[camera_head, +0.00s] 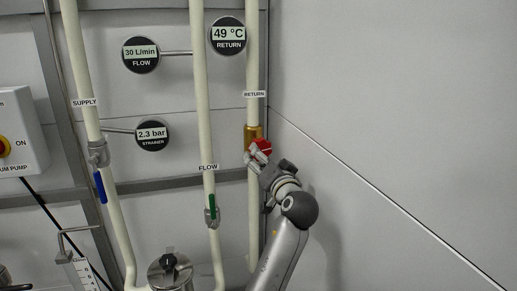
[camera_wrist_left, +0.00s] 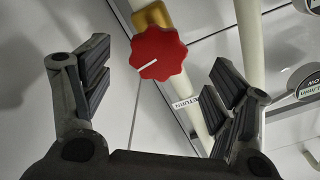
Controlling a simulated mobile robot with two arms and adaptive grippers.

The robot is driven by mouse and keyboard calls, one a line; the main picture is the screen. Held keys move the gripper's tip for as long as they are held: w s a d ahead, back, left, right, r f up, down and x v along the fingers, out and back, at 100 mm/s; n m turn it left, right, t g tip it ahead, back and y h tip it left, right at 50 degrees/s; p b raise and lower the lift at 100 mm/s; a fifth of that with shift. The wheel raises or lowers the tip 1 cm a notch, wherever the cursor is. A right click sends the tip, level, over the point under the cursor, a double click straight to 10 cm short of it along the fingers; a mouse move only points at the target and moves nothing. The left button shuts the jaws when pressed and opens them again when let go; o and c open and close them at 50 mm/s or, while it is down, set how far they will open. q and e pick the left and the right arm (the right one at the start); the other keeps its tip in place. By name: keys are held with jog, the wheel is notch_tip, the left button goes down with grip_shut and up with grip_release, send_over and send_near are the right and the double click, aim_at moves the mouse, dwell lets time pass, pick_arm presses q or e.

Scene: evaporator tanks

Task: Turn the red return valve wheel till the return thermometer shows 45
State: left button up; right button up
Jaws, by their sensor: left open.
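The red return valve wheel (camera_head: 261,146) sits on a brass valve body (camera_head: 253,132) on the return pipe. The return thermometer (camera_head: 227,36) reads 49 °C. My left gripper (camera_head: 257,157) is right in front of the wheel in the head view and hides part of it. In the left wrist view the lobed wheel (camera_wrist_left: 158,53) appears between the open fingers, with a gap on both sides. A white mark on it points to the lower left. I cannot tell whether the fingertips reach around it. My right gripper is not in view.
The flow pipe (camera_head: 201,100) with a green-handled valve (camera_head: 212,207) runs left of the return pipe. The supply pipe (camera_head: 83,75) has a blue handle (camera_head: 101,187). A flow gauge (camera_head: 140,55) reads 30 L/min, a strainer gauge (camera_head: 152,136) 2.3 bar. A bare wall lies to the right.

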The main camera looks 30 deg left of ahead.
pick_arm(q)
jog(key=p+x, duration=0.2)
jog(key=x, duration=0.4)
jog(key=shift+w+a, duration=0.1)
jog(key=shift+w, duration=0.05)
jog(key=shift+w+a, duration=0.3)
jog(key=shift+a, duration=0.05)
jog(key=c, duration=1)
jog(key=shift+s+m, duration=0.1)
jog(key=shift+m, duration=0.8)
jog(key=shift+c, duration=0.2)
jog(key=o, duration=1)
jog(key=shift+o, duration=0.2)
